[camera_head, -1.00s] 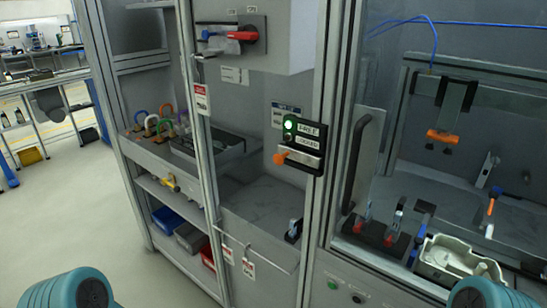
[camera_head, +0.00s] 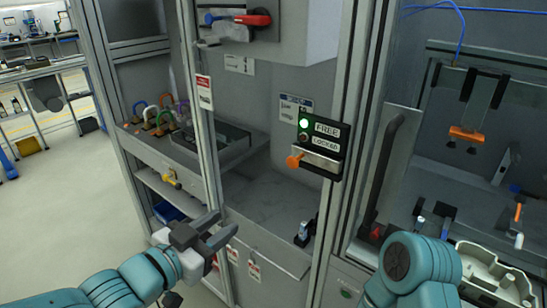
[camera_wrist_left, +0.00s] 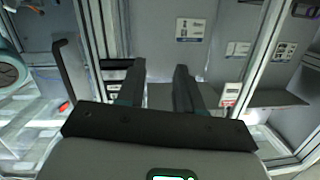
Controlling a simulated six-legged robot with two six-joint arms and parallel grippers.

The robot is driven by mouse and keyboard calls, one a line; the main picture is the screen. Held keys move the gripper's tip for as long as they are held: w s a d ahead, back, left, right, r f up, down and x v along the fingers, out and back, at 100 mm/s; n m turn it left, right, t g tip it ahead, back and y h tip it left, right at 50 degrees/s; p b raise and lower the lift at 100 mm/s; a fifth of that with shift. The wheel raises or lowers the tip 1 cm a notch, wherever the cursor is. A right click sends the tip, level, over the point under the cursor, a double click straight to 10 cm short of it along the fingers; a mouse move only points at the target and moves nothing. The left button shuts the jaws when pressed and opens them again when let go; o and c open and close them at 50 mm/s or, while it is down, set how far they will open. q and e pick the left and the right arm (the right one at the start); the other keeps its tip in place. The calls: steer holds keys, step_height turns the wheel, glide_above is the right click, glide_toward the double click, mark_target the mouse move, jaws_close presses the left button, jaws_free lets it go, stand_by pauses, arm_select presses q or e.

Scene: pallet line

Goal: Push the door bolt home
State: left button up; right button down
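The door bolt (camera_head: 314,159) is a metal bar with an orange knob (camera_head: 295,161) at its left end. It is mounted on a black plate (camera_head: 336,146) on the door post, marked FREE and LOCKED. The green lamp (camera_head: 304,123) beside FREE is lit. My left gripper (camera_head: 225,222) is open and empty, to the left of and below the bolt in the head view, apart from it. Its two spread fingers also show in the left wrist view (camera_wrist_left: 160,66). My right arm shows at the lower right, but its gripper is out of view.
A black door handle (camera_head: 381,165) stands right of the bolt. A red-handled switch (camera_head: 251,19) is on the grey box above. Coloured padlocks (camera_head: 152,119) sit on the shelf at left. A pale casing (camera_head: 490,272) lies at the lower right.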

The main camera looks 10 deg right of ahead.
arm_select(q)
steer(key=m+h, duration=0.2)
glide_toward(292, 164)
steer(key=v, duration=0.6)
steer(key=p+x, duration=0.2)
steer(key=x, duration=1.4)
steer(key=shift+w+d+p, duration=0.15)
steer(key=shift+w+p, duration=0.1)
steer(key=shift+p, duration=0.1)
jaws_close()
